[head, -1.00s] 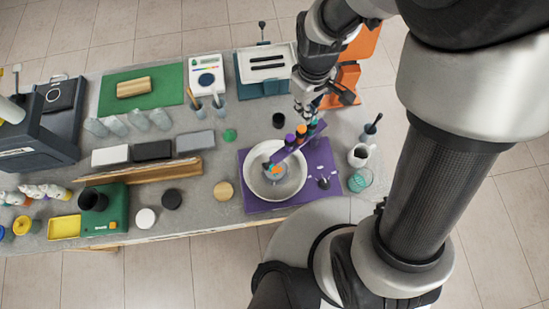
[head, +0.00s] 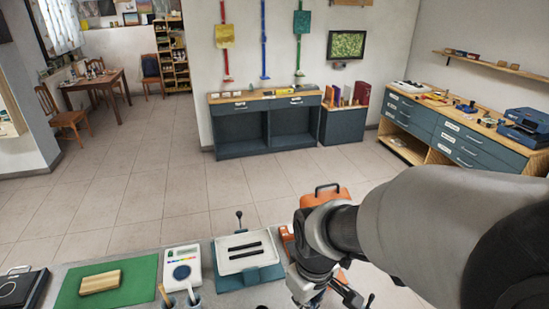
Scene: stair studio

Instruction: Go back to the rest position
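My arm comes in from the right in the head view and reaches down to the bottom edge. My gripper (head: 318,297) is only partly in view there, just in front of the orange object. Its fingertips are cut off by the lower frame edge, so I cannot tell whether it is open or shut, or whether it holds anything. The part of the worktable below it is out of view.
On the worktable's far edge are a green mat (head: 88,291) with a wooden block (head: 100,282), a white device (head: 182,268), a white-topped press (head: 246,252) and an orange object (head: 324,196). Tiled floor (head: 170,195) lies open beyond. Blue cabinets (head: 266,127) line the far wall.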

